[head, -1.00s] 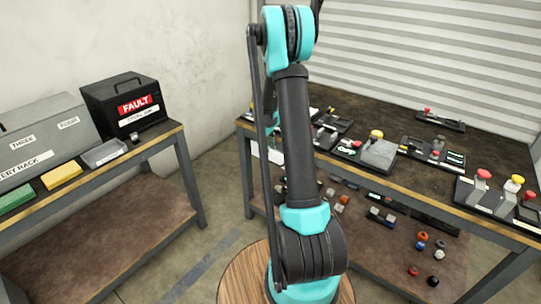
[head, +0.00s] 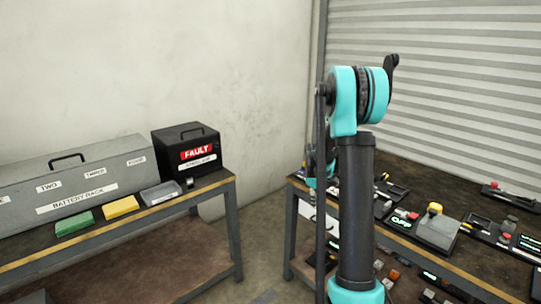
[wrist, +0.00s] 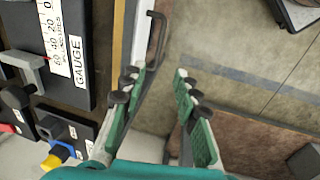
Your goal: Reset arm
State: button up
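My arm (head: 355,205) stands raised at the right of centre in the head view, its elbow joint (head: 358,98) at the top. The forearm folds away behind it and is mostly hidden. My gripper (wrist: 162,78) shows in the wrist view with its two green-padded fingers apart. Nothing is held between them; bare floor shows in the gap. A panel marked GAUGE (wrist: 68,50) lies to the left of the fingers.
The left bench carries a grey battery rack (head: 85,180), a black FAULT box (head: 190,150), and a green block (head: 75,223) and yellow block (head: 121,207). Floor shows between the benches.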

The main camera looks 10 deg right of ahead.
jog(key=s+a+r+m+t, duration=0.1)
jog(key=s+a+r+m, duration=0.15)
jog(key=s, duration=0.55)
jog(key=s+a+r+m, duration=0.1)
jog(key=s+a+r, duration=0.25)
jog(key=s, duration=0.45)
jog(key=s+a+f+m+t, duration=0.1)
jog(key=s+a, duration=0.1)
jog(key=s, duration=0.6)
jog(key=s+a+f+m+y, duration=0.1)
jog(key=s+a+f+m, duration=0.1)
jog(key=s, duration=0.7)
jog(key=shift+a+t+y, duration=0.2)
jog(key=shift+t+y, duration=0.1)
jog(key=shift+t, duration=0.1)
jog(key=shift+m, duration=0.25)
